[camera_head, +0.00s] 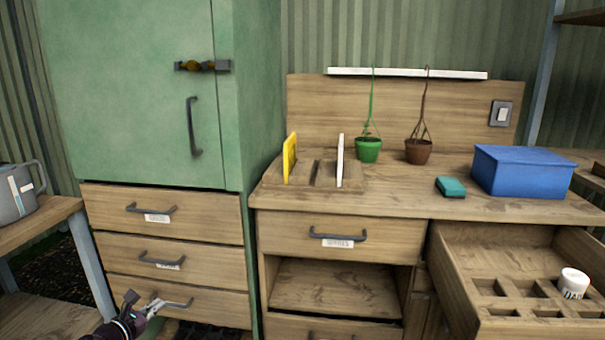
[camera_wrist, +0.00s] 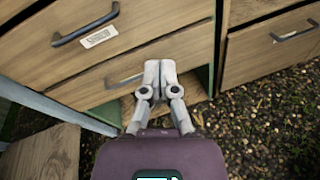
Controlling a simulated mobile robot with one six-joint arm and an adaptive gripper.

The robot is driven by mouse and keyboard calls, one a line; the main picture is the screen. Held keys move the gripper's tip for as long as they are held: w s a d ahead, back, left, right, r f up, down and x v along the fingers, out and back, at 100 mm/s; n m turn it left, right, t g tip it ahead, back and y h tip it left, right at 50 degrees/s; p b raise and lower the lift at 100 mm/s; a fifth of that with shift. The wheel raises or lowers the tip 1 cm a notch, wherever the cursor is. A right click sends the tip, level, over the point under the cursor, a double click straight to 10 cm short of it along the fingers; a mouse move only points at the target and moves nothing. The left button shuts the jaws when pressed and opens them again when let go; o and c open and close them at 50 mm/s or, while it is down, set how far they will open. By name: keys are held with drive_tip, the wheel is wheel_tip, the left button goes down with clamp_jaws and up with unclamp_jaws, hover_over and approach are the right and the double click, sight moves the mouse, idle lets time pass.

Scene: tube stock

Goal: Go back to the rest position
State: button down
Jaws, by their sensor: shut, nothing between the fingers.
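My gripper (camera_head: 154,306) is at the bottom left in the head view, in front of the lowest drawer (camera_head: 215,312) under the green cabinet. In the wrist view my gripper (camera_wrist: 160,68) has its two fingers together, with nothing between them. Its fingertips overlap the face of a wooden drawer (camera_wrist: 195,55) in that picture; I cannot tell whether they touch it. A dark drawer handle (camera_wrist: 85,28) with a label shows up and to the left of the fingers.
An open drawer with compartments (camera_head: 465,262) juts out at the right and holds a white labelled jar (camera_head: 572,284). A side table (camera_head: 40,228) with a grey can (camera_head: 18,198) stands at the left. The bench (camera_head: 400,190) bears a blue box (camera_head: 520,172) and hanging pots.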

drive_tip(key=w+d+f+m+g+h, duration=0.1)
drive_tip(key=w+d+f+m+g, duration=0.2)
drive_tip(key=d, duration=0.7)
drive_tip(key=w+d+f+m+g, duration=0.1)
drive_tip(key=d+f+m+g, duration=0.2)
drive_tip(key=d+m, duration=0.55)
drive_tip(key=w+d+f+m+g+h, duration=0.1)
drive_tip(key=w+d+f+m+g, duration=0.15)
drive_tip(key=d, duration=1.05)
drive_tip(key=s+d+f+m+g+y+p, duration=0.1)
drive_tip(key=s+d+f+m+g+y, duration=0.1)
drive_tip(key=s+d+m, duration=0.45)
drive_tip(key=s+d+f+m+g+y, duration=0.15)
drive_tip(key=d+m, duration=0.25)
drive_tip(key=d, duration=0.5)
drive_tip(key=s+d+f+m+g+y+p, duration=0.1)
drive_tip(key=s+d+m+g+y, duration=0.2)
drive_tip(key=d+m, duration=0.35)
wheel_tip(320, 180, up, 38)
drive_tip(key=d+n+p, duration=0.1)
drive_tip(key=p, duration=3.6)
drive_tip(key=shift+w+d+p, duration=0.15)
drive_tip(key=shift+p, duration=0.2)
drive_tip(key=shift+f, duration=0.1)
